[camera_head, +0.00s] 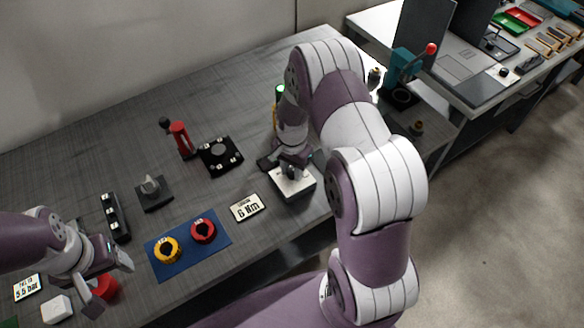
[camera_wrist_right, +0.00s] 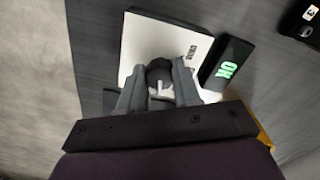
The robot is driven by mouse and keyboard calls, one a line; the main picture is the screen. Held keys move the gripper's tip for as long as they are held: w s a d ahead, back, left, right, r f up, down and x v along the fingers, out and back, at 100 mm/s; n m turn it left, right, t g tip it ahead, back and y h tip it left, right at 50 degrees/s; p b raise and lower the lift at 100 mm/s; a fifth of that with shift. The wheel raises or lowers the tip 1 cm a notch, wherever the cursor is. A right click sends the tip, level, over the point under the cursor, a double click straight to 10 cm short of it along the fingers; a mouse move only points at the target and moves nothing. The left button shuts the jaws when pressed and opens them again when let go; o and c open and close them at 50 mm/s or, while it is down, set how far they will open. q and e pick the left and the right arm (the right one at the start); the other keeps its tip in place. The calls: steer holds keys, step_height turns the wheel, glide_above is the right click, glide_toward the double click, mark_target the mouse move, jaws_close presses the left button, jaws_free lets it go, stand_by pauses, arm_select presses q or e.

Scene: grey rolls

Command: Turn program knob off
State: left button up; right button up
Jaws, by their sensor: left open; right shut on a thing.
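The program knob (camera_wrist_right: 158,72) is dark with a white pointer mark, on top of a white box (camera_wrist_right: 160,42). In the head view the white box (camera_head: 297,188) stands near the table's front edge, the knob mostly hidden by my gripper. My right gripper (camera_wrist_right: 160,88) is shut on the knob, one finger on each side; it also shows in the head view (camera_head: 292,172). A small black display (camera_wrist_right: 228,66) beside the box shows "OK" in green. My left gripper (camera_head: 108,282) is open at the lower left, beside a red round thing (camera_head: 106,287).
A black fixture (camera_head: 220,156) and a red tool (camera_head: 181,139) stand further back.

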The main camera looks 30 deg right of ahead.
mark_target(292, 170)
steer(key=n, duration=0.4)
steer(key=n+p, duration=0.1)
steer(key=n, duration=0.3)
steer(key=shift+r, duration=0.1)
steer(key=n, duration=0.3)
steer(key=shift+w+n, duration=0.1)
steer(key=shift+n, duration=1.8)
steer(key=o, duration=1.1)
steer(key=shift+c, duration=0.2)
step_height(292, 170, up, 13)
steer(key=b, duration=0.1)
steer(key=shift+f, duration=0.2)
